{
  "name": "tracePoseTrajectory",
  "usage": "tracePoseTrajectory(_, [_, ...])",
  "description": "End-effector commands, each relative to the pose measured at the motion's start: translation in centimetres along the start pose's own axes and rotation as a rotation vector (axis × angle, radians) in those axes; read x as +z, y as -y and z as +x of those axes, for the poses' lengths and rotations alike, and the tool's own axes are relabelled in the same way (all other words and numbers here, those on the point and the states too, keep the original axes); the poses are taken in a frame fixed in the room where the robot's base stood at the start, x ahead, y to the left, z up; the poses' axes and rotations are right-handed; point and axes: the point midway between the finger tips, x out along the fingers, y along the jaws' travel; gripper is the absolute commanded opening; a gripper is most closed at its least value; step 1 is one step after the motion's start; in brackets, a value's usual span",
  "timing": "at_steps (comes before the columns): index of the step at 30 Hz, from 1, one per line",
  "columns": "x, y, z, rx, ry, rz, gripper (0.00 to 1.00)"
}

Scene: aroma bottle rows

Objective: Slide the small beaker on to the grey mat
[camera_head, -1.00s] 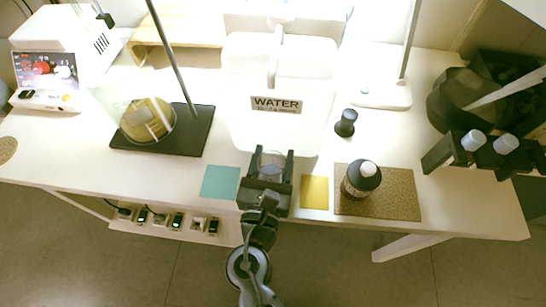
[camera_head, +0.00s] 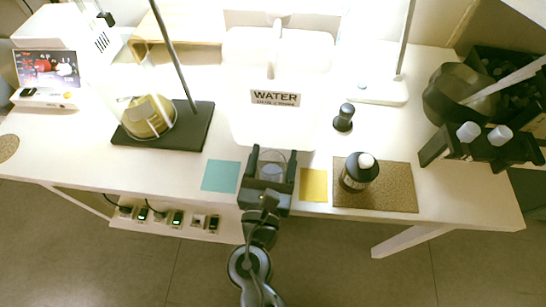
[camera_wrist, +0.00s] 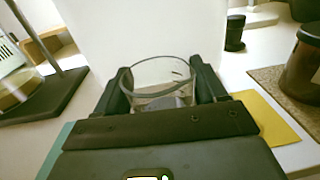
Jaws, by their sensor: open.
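The small beaker (camera_wrist: 158,76) is clear glass and stands upright between the fingers of my gripper (camera_head: 274,156) at the table's front, before the water tank. It also shows in the head view (camera_head: 272,172). My gripper is open, with one finger on each side of the beaker; the wrist view shows the fingers (camera_wrist: 161,84) close to its walls, and I cannot tell whether either touches. A greyish patch (camera_wrist: 166,101) shows through the glass; I cannot tell whether it is the grey mat. My gripper hides the table under and in front of the beaker.
A teal mat (camera_head: 221,176) lies left of my gripper and a yellow mat (camera_head: 313,185) right. A dark bottle (camera_head: 359,172) stands on a cork mat (camera_head: 400,188). The white water tank (camera_head: 275,115) blocks the space behind. A small black stopper (camera_head: 343,117) stands right of it.

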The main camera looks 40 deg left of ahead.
Motion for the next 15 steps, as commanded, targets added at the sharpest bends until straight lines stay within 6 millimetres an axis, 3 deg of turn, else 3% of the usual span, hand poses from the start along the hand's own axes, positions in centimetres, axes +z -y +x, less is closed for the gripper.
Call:
tracePoseTrajectory(5, [0.00, 0.01, 0.00, 0.000, 0.000, 0.000, 0.86])
tracePoseTrajectory(15, [-0.09, 0.04, -0.84, 0.000, -0.001, -0.001, 0.86])
